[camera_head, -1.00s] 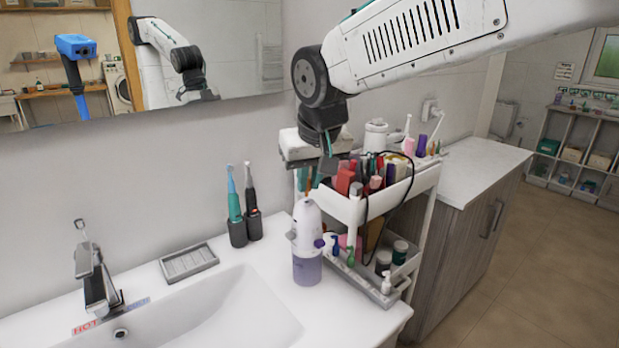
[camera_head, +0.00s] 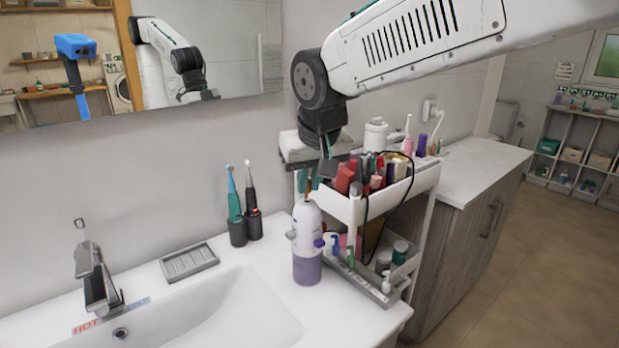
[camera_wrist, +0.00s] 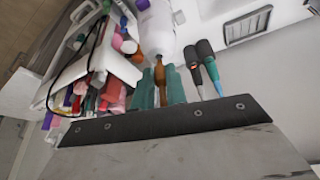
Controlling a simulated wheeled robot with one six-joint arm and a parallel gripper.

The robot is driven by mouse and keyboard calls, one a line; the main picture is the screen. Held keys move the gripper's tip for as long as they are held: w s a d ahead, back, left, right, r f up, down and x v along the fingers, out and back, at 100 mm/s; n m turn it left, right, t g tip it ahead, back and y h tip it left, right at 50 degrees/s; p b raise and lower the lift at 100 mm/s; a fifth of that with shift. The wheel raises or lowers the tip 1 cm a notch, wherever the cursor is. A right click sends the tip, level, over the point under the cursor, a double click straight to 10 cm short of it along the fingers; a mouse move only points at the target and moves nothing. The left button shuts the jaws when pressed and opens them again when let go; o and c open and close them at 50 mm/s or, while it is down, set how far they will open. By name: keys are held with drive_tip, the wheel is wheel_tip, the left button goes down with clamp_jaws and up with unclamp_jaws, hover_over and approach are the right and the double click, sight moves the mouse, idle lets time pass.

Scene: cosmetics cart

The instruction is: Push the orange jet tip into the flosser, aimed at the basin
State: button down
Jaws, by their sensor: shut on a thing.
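The flosser (camera_head: 307,245), white with a purple lower part, stands upright on the counter right of the basin (camera_head: 215,315). My gripper (camera_head: 311,183) is directly above its top, fingers pointing down. In the wrist view its teal fingers (camera_wrist: 160,88) are shut on the orange jet tip (camera_wrist: 160,70), which looks brownish-orange. The white flosser body (camera_wrist: 157,28) lies just beyond the tip there. In the head view the tip (camera_head: 309,193) shows as a small sliver at the flosser's top. I cannot tell whether it is seated, or which way its nozzle faces.
A white cart (camera_head: 395,195) crowded with cosmetics stands close to the right of the flosser, with a dark cable hanging over it. Two electric toothbrushes (camera_head: 243,212) stand behind left. A grey soap dish (camera_head: 189,262) and the faucet (camera_head: 97,275) are further left.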

drive_tip(key=shift+f, duration=1.1)
drive_tip(key=c, duration=1.3)
unclamp_jaws()
drive_tip(key=shift+c, duration=0.2)
drive_tip(key=shift+r, duration=0.15)
drive_tip(key=v, duration=0.7)
drive_tip(key=shift+r, duration=0.25)
drive_tip(key=shift+s+d, duration=0.1)
drive_tip(key=shift+s, duration=0.1)
